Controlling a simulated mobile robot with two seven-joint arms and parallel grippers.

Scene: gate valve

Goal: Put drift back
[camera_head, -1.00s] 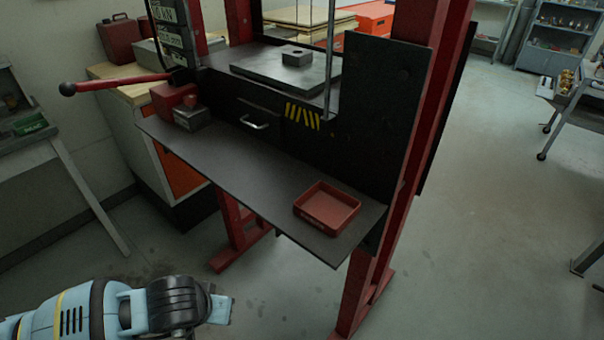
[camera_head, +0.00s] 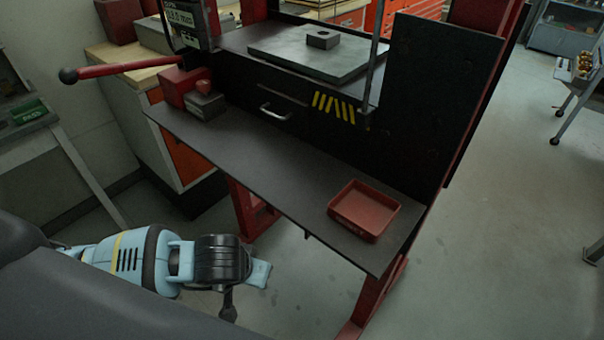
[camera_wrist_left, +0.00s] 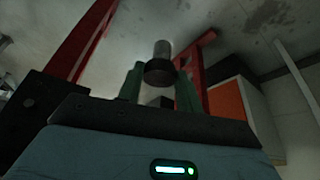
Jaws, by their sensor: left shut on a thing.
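In the left wrist view my left gripper (camera_wrist_left: 159,84) has two green fingers shut on a short grey cylinder with a wider dark collar, which looks like the drift (camera_wrist_left: 160,65). In the head view my left arm's wrist is at the lower left, in front of the press shelf and apart from it. A small dark piece hangs below the wrist there; I cannot tell whether it is the drift or a finger. A shallow red tray (camera_head: 365,212) lies on the right end of the shelf and looks empty. My right gripper is not in view.
The black shelf (camera_head: 265,170) is mostly bare. A red jack-like block (camera_head: 187,88) with a long red lever (camera_head: 125,68) stands at its left end. The press's dark upright plate (camera_head: 430,100) rises behind the tray. Open floor lies to the right.

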